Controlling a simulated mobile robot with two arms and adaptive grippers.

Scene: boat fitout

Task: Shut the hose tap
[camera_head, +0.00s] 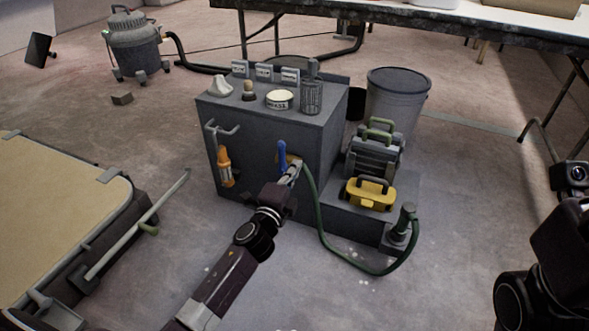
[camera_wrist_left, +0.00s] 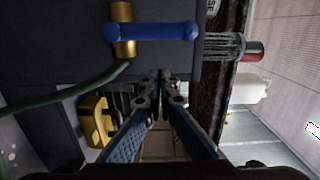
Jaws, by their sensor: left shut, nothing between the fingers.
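The hose tap has a brass body (camera_wrist_left: 123,40) and a blue lever (camera_head: 282,158) on the front of a grey cabinet. The lever stands upright in the head view; in the wrist view the blue lever (camera_wrist_left: 160,31) lies crosswise to the brass body. A green hose (camera_head: 320,225) hangs from the tap and also shows in the left wrist view (camera_wrist_left: 70,94). My left gripper (camera_head: 295,170) is shut and empty, just right of and below the lever in the head view. In the wrist view its fingertips (camera_wrist_left: 160,88) appear apart from the lever. My right gripper is out of view.
The cabinet (camera_head: 255,130) carries a tin (camera_head: 279,99), a wire holder (camera_head: 311,96) and small items on top. An orange light (camera_head: 225,165) hangs left of the tap. A yellow case (camera_head: 369,194) sits on the low step at right. The floor in front is mostly clear.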

